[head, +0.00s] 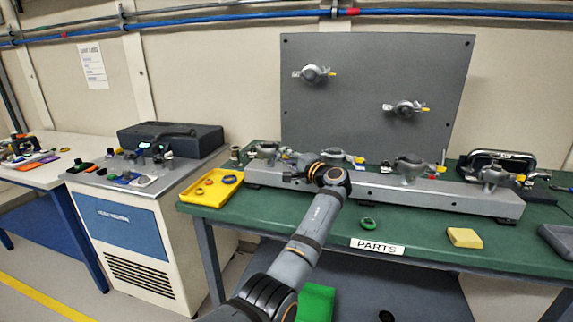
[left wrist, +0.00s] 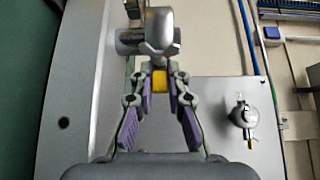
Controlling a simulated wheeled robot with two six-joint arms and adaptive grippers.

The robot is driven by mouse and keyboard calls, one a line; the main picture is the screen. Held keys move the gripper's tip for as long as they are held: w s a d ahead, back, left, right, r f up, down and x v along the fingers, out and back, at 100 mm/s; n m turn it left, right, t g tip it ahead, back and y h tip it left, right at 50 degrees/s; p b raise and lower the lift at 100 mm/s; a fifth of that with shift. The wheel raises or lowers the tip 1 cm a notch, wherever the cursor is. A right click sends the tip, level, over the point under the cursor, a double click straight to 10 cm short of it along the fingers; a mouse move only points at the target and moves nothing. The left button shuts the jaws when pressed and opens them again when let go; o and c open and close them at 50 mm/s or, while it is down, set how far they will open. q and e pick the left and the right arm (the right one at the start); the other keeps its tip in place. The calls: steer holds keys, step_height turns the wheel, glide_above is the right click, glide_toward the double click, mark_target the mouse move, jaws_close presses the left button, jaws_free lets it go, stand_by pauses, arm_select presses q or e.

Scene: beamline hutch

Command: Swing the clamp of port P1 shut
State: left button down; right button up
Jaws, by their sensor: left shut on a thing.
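A row of grey metal ports with clamps stands on a long grey rail (head: 390,192) on the green bench. The port at the left end (head: 264,149) has my left gripper (head: 293,170) at its right side. In the left wrist view, the fingertips of my left gripper (left wrist: 158,72) are closed on a yellow tab (left wrist: 158,83), just below a rounded grey clamp body (left wrist: 159,28). In the head view my gripper and wrist hide this tab. I cannot read a P1 label, nor tell how far the clamp is swung. My right gripper is not in view.
Further ports (head: 411,166) stand to the right along the rail. A grey upright panel (head: 375,75) with two fittings rises behind. A yellow tray (head: 212,188) with rings sits left of the rail. A green ring (head: 367,223) and a yellow block (head: 464,238) lie in front.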

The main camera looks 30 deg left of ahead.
arm_select(q)
steer(key=shift+w, duration=0.1)
stand_by(0.3)
steer(key=c, duration=1.3)
jaws_free()
steer(key=v, duration=1.2)
